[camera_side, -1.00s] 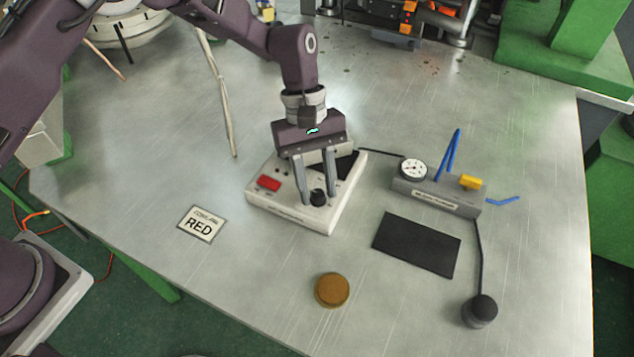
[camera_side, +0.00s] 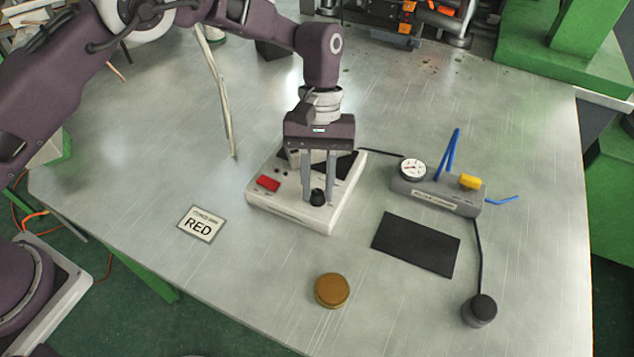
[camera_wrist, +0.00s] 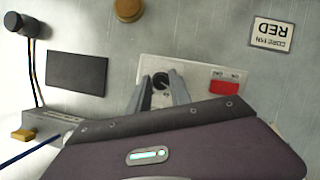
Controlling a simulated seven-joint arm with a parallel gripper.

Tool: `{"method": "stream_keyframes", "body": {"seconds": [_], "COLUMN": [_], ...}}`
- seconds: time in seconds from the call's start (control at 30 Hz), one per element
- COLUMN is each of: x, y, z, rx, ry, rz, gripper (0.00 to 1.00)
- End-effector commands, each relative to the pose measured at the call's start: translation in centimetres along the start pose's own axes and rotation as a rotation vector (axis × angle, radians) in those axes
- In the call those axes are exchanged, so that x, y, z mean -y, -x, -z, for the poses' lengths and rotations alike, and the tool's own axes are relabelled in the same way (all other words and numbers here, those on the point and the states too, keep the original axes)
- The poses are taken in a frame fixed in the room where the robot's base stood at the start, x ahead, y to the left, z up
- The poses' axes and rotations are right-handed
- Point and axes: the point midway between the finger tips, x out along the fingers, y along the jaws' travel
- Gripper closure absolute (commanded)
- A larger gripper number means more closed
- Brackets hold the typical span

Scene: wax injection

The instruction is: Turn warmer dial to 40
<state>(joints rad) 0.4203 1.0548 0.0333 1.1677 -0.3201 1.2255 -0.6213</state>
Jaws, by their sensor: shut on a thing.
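The warmer (camera_side: 290,212) is a white box on the metal table, with a red switch (camera_side: 268,183) on its left part and a black dial (camera_side: 317,197) near its front edge. My gripper (camera_side: 318,194) points down over the box and is shut on the dial, one finger on each side. In the wrist view the dial (camera_wrist: 160,82) shows between the two fingertips (camera_wrist: 161,84). Its pointer and the scale numbers are too small or hidden to read.
A grey unit (camera_side: 437,196) with a gauge (camera_side: 412,169) and blue tubes stands right of the warmer. A black mat (camera_side: 416,245), a brown round puck (camera_side: 332,290), a black knob-like piece (camera_side: 479,310) and a RED card (camera_side: 201,224) lie around. The table's front is otherwise clear.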

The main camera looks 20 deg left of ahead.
Motion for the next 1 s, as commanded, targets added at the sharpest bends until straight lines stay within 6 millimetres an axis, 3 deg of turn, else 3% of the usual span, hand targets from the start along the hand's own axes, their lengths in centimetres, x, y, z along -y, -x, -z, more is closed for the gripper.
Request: {"method": "stream_keyframes", "body": {"seconds": [0.5, 1.0], "x": [-0.32, -0.41], "y": [0.02, 0.02], "z": [-0.01, -0.05], "rx": [-0.003, -0.003], "ry": [-0.405, -0.581], "rz": [0.168, 0.239], "gripper": [1.00, 1.00]}}
